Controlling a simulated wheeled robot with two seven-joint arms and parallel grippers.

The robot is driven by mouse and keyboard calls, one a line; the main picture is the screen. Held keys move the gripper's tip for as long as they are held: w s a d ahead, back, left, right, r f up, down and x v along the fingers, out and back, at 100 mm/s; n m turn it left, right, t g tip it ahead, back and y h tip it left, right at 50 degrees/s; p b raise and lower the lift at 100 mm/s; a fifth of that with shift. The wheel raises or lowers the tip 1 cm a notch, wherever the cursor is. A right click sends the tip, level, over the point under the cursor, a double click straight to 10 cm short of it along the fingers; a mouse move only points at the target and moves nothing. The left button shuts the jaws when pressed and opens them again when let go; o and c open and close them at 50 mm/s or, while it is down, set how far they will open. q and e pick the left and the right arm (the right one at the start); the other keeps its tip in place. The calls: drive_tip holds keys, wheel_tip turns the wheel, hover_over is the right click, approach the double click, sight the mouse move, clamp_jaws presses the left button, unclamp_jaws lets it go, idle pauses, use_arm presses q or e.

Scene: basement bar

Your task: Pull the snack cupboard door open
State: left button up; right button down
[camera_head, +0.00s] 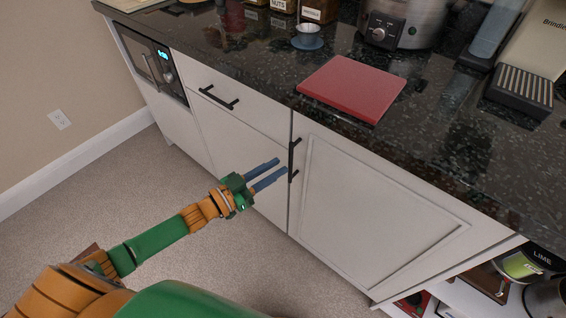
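The cupboard door (365,215) is a white panel with a raised border, under the dark counter. It looks closed. Its black vertical bar handle (292,160) is at the door's upper left edge. My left gripper (281,167) has two blue fingers with a gap between them, and they point toward the handle. The fingertips appear just left of the handle, and I cannot tell whether they touch it. Nothing shows between the fingers. My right gripper is not in view.
A drawer with a black handle (219,98) and a built-in microwave (151,62) are to the left. Open shelving with pots (520,264) is at lower right. Carpet (225,262) in front is clear.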

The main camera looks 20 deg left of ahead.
use_arm(q)
drive_tip(key=x, duration=0.5)
drive_tip(key=shift+w+d, duration=0.1)
drive_tip(key=shift+d, duration=0.05)
clamp_jaws()
idle(1.1)
